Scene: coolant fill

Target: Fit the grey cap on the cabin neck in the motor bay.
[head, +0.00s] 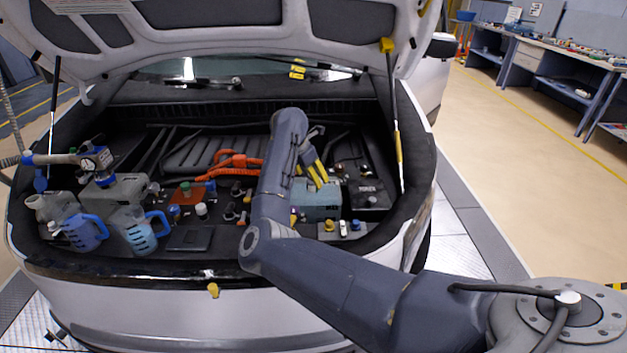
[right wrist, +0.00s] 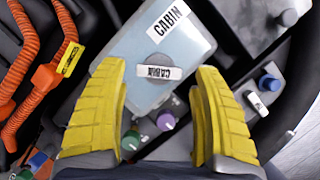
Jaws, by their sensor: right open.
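The blue-grey cabin tank (right wrist: 190,45) lies ahead of my right gripper in the right wrist view, with a white CABIN label on top. A small labelled fitting (right wrist: 160,72) sits at its near edge; I cannot tell whether this is the neck or whether a cap is on it. The tank also shows in the head view (head: 318,210). My right gripper (right wrist: 160,120) is open, with nothing clearly held between its yellow fingers. It hovers above the tank's near side (head: 317,172). My left gripper is not in view.
Purple (right wrist: 165,121) and blue (right wrist: 270,82) caps sit near the tank. Orange cables (head: 235,163) run left of it.

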